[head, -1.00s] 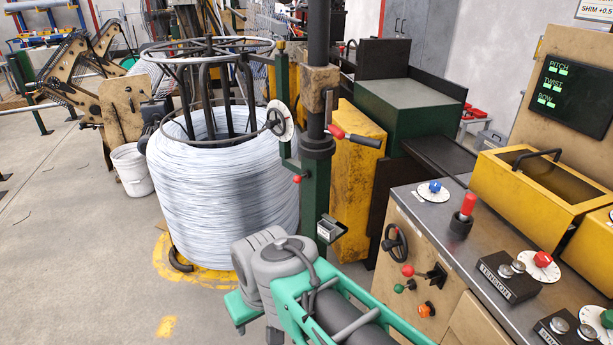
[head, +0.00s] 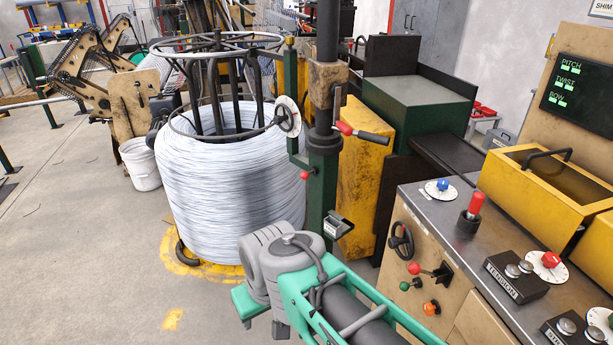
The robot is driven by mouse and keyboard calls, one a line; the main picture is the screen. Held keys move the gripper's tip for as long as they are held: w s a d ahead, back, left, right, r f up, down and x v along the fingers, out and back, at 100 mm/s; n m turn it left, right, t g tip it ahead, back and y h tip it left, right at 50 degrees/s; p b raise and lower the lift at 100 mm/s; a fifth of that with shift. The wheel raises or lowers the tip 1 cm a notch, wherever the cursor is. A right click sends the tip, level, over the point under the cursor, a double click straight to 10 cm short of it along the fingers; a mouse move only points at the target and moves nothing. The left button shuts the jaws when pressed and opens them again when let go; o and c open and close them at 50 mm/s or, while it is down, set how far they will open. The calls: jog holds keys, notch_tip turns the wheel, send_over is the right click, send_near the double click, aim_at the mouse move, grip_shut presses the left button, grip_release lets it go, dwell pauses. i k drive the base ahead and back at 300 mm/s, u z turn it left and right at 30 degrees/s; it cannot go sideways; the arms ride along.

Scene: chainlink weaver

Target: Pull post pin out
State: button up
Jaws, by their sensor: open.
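A green post (head: 318,203) with a thick dark upper column (head: 325,60) stands in the middle of the head view. A small red knob (head: 305,174) sticks out on its left side below the dark collar and looks like the head of a pin; its shaft is too small to make out. Higher up, a lever with a red collar and dark grip (head: 362,132) points right. My teal and grey arm crosses the bottom middle, in front of the post's lower part. No gripper fingers show.
A large coil of pale wire (head: 215,200) stands left of the post, with a handwheel dial (head: 288,114) between them. A yellow cabinet (head: 362,190) is close behind. A control bench (head: 450,215) fills the right side. Open floor (head: 80,240) lies at left.

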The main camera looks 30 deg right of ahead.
aim_at(305, 175)
jog(key=z, duration=0.05)
jog(key=k, duration=0.45)
jog(key=u, duration=0.15)
jog(key=i, duration=1.25)
jog(key=u, duration=0.85)
